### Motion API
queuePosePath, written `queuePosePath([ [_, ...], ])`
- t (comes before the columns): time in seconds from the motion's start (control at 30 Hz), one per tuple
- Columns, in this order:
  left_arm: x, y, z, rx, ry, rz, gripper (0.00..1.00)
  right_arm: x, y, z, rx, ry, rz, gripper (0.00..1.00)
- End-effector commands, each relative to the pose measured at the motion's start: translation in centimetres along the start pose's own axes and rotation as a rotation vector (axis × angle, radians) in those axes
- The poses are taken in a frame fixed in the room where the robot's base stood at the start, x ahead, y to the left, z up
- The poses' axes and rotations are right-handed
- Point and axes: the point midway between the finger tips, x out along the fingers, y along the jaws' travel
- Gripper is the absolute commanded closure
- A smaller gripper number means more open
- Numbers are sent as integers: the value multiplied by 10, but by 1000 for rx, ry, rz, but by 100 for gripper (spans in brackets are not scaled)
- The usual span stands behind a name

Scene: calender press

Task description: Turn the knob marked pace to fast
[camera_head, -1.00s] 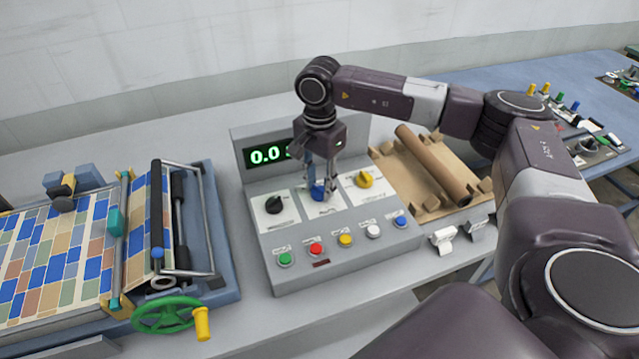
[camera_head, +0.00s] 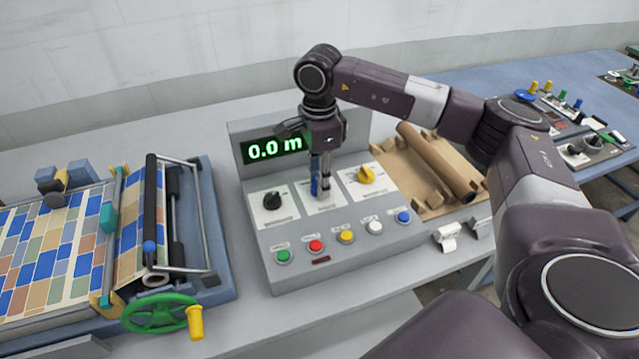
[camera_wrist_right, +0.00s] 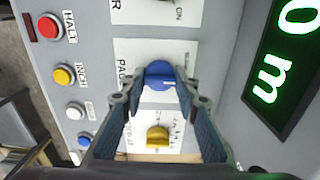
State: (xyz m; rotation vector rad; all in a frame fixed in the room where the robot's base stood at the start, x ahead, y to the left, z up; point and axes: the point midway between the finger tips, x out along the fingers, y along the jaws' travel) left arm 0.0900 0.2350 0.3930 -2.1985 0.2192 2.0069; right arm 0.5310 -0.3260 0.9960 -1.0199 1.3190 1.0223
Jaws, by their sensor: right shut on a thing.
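My right gripper (camera_head: 321,190) points down onto the middle knob of the grey control panel (camera_head: 345,249). In the right wrist view its two fingers (camera_wrist_right: 160,80) are shut on the sides of a blue knob (camera_wrist_right: 159,73). The knob sits on a white plate whose partly hidden label begins "PA". A white mark shows on the knob, but the setting it points at cannot be read. In the head view the fingers mostly hide this knob. My left gripper is not in view.
A black knob (camera_head: 272,201) sits left of the gripper and a yellow knob (camera_head: 366,175) right of it, both close. Coloured buttons line the front, including a red one (camera_head: 316,246). The display (camera_head: 275,149) reads 0.0 m. A press with a green handwheel (camera_head: 160,313) stands left.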

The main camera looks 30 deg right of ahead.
Motion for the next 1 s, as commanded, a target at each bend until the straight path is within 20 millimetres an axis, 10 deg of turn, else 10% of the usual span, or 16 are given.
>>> queuePosePath([
  [1.0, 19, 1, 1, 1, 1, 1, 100, -2, -2, 0, 523, -3, -6, 96],
])
